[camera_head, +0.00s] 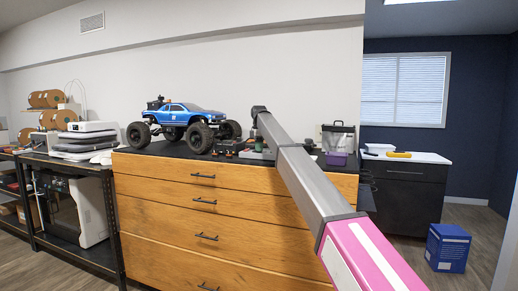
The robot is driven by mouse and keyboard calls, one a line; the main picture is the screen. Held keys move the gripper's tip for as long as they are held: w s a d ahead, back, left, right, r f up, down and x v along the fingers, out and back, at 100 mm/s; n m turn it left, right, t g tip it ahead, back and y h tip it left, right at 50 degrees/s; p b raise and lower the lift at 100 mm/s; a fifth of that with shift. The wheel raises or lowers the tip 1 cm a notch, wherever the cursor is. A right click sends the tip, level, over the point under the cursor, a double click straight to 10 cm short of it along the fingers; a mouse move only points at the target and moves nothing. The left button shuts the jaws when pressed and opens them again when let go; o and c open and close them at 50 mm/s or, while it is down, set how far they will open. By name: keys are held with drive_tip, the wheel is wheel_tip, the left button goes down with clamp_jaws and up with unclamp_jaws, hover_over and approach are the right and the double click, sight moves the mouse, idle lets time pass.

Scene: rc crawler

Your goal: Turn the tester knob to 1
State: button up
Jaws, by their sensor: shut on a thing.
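My arm reaches from the lower right up to the dark-topped wooden drawer cabinet (150,172). Its dark end, with my gripper (258,124), is over the back middle of the top, right of the blue crawler. The fingers are small and partly hidden by my arm. My gripper is shut on what appears to be the tester knob, low over the top. The knob, its marks and its pointer cannot be made out. A small greenish-grey thing just below the gripper (258,146) may be part of the tester.
A blue RC crawler (190,108) with big black tires stands left of my gripper. Small parts (228,153) lie in front. A purple box (336,158) and a clear container (338,137) stand to the right. A blue box (447,248) is on the floor.

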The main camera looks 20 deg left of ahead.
drive_tip(key=o, duration=0.9)
wheel_tip(320, 180, up, 11)
drive_tip(key=shift+f, duration=0.1)
idle(0.4)
